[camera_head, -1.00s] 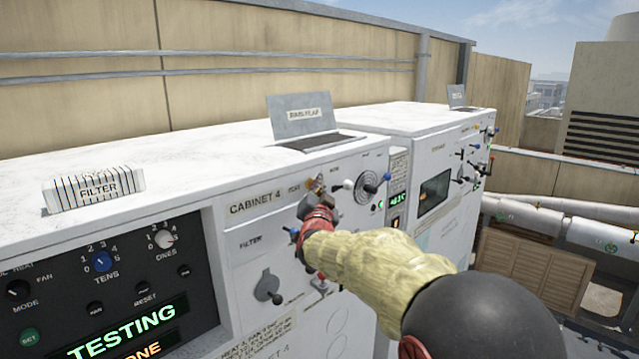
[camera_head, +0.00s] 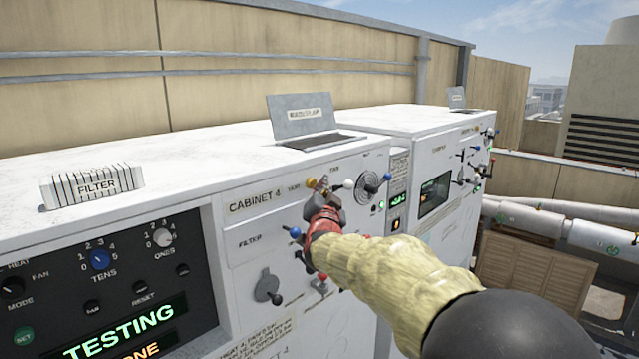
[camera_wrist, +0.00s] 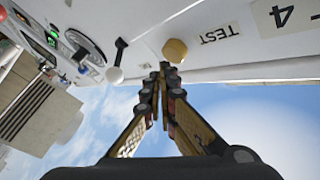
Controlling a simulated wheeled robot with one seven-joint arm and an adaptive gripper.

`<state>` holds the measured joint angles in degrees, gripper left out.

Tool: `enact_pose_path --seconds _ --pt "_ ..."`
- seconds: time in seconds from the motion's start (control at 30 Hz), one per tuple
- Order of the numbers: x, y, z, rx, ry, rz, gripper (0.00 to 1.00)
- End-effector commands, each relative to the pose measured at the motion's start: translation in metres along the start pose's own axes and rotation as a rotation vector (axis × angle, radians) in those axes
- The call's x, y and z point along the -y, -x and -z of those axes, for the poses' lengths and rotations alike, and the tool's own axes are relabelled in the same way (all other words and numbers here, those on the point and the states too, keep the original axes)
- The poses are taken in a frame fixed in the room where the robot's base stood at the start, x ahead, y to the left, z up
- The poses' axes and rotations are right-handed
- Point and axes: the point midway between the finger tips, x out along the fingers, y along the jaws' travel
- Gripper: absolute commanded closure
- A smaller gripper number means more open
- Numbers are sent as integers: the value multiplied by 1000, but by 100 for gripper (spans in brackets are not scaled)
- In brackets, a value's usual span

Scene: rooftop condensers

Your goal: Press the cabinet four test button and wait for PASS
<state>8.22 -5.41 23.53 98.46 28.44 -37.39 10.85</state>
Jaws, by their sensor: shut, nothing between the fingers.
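The yellow TEST button (camera_wrist: 175,51) is on the white face of cabinet 4 (camera_head: 240,236), beside its "TEST" label. In the head view the button (camera_head: 310,182) shows just above my gripper (camera_head: 324,192). In the wrist view my gripper (camera_wrist: 165,68) is shut and empty, with its fingertips close to the button. I cannot tell whether they touch it. The green display (camera_head: 122,331) at the lower left reads "TESTING".
A white-handled lever (camera_wrist: 117,60) and a round dial (camera_wrist: 85,47) are close beside the button. A blue-tipped switch (camera_head: 294,232) is left of my gripper. A filter (camera_head: 92,186) and an open lid (camera_head: 300,117) are on top of the cabinets.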

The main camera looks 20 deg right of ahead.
Motion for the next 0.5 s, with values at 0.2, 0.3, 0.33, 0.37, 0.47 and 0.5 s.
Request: enact_pose_path --seconds 0.2,0.3,0.33,0.37,0.47,0.5 --pt "-5 6 5 -4 -1 1 100" --pt "-11 13 9 -4 -1 0 100" --pt "-12 15 10 -3 -1 0 100" --pt "-14 17 11 -3 -1 0 100" --pt "-18 23 16 -4 0 1 100" --pt "-20 25 18 -3 0 1 100"
